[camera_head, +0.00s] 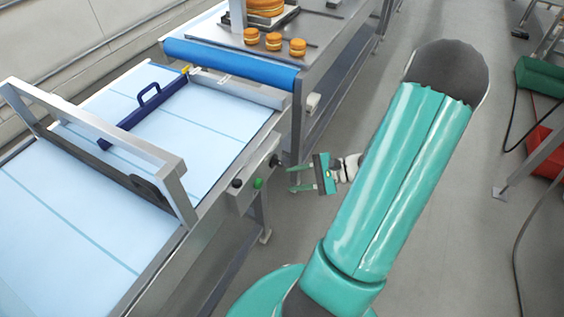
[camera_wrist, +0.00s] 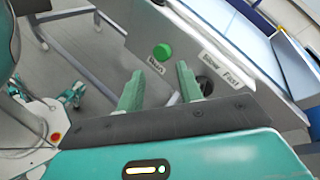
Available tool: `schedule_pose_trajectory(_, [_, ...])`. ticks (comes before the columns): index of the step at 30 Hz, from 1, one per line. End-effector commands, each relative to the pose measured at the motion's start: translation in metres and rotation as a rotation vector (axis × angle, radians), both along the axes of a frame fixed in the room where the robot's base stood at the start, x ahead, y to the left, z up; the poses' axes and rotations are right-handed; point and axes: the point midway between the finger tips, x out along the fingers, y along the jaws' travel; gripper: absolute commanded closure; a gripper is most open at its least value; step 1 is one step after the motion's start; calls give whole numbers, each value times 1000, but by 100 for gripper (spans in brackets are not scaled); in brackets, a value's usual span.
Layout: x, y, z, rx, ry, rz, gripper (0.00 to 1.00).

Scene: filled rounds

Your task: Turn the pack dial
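A control panel on the conveyor's side carries a green button (camera_head: 258,183), a black knob (camera_head: 236,182) to its left and another black knob (camera_head: 275,160) to its right. In the wrist view, a dark round dial (camera_wrist: 205,84) sits by a label reading "Slow Fast", and the green button (camera_wrist: 162,52) has its own small label. I cannot tell for sure which knob is the pack dial. My gripper (camera_head: 292,179) is open and empty, its fingers pointing at the panel. In the wrist view, my fingertips (camera_wrist: 160,72) flank the space below the green button; the right finger partly overlaps the dial's surroundings.
The conveyor's pale blue belt (camera_head: 200,125) lies behind the panel, with a metal frame (camera_head: 120,145) across it. A blue roller (camera_head: 230,64) and a table with round orange buns (camera_head: 274,41) stand beyond.

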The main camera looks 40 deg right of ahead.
Motion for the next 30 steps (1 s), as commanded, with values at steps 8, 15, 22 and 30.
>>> schedule_pose_trajectory(8, [-35, -69, -43, 249, -150, -402, 64])
schedule_pose_trajectory(15, [-34, -80, -50, 285, -184, -476, 64])
schedule_pose_trajectory(22, [2, -67, -50, 284, -183, -471, 64])
schedule_pose_trajectory(30, [52, -49, -50, 284, -182, -470, 64])
